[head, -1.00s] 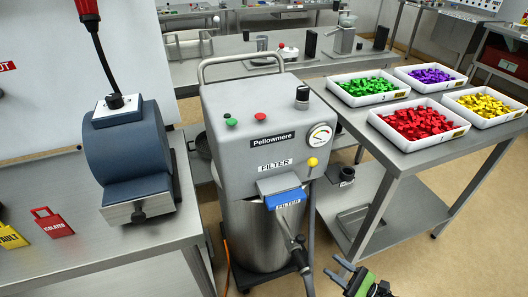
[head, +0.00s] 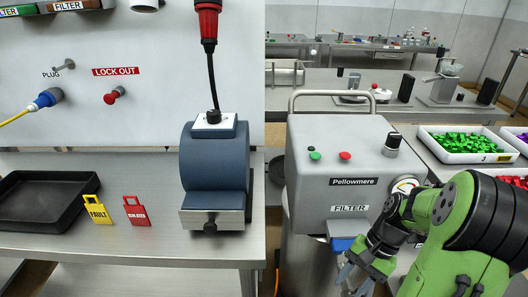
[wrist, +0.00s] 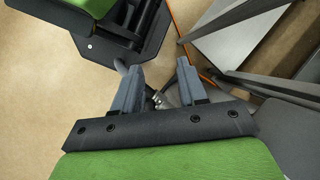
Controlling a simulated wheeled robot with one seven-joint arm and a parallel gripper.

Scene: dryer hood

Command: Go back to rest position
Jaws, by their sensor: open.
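My gripper (head: 354,278) is at the lower right of the head view, in front of the Pellowmere machine (head: 335,150). My green and black arm covers the right part of the machine and some of its gauge. In the wrist view my gripper (wrist: 155,88) has its two grey fingers apart, with nothing clearly held between them. The fingers point down over the beige floor.
A steel bench (head: 150,240) at left carries a blue-grey dryer unit (head: 214,165), a black tray (head: 45,205), a yellow FAULT tag (head: 96,210) and a red tag (head: 136,211). A white tray of green pieces (head: 468,143) stands at right. An orange cable (wrist: 205,77) lies on the floor.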

